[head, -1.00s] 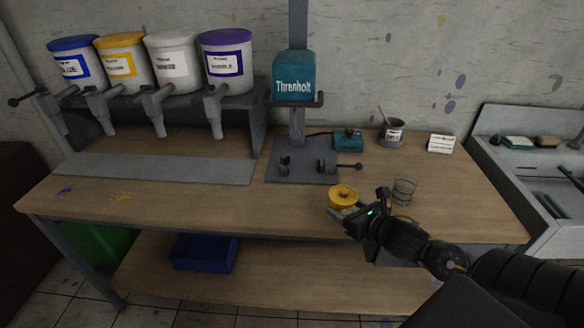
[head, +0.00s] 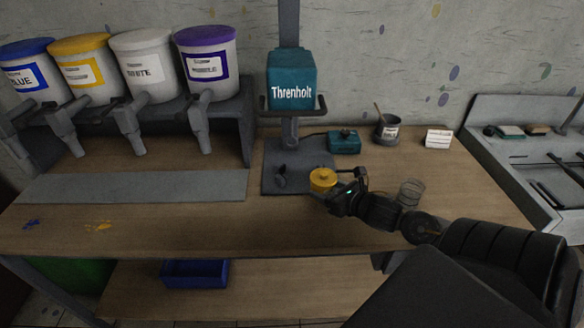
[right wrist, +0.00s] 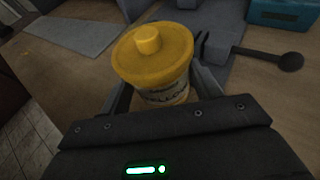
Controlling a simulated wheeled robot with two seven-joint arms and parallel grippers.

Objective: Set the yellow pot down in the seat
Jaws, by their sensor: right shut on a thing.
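The yellow pot (head: 322,179) has a yellow lid with a knob and a pale labelled body, and it is upright. It also shows in the right wrist view (right wrist: 155,60). My right gripper (head: 326,192) is shut on its body, at the front edge of the grey base plate of the Threnholt machine (head: 292,80). The seat appears to be on this base plate (head: 290,155), between a dark clamp jaw (head: 281,176) on the left and parts partly hidden behind the pot and gripper. I cannot tell whether the pot touches the plate. My left gripper is not in view.
A wire cup (head: 411,192) stands right of my right gripper. A teal box (head: 344,142), a grey pot with a stick (head: 387,130) and a white card (head: 438,139) stand behind. A grey mat (head: 130,187) lies left, below the paint dispensers (head: 144,65).

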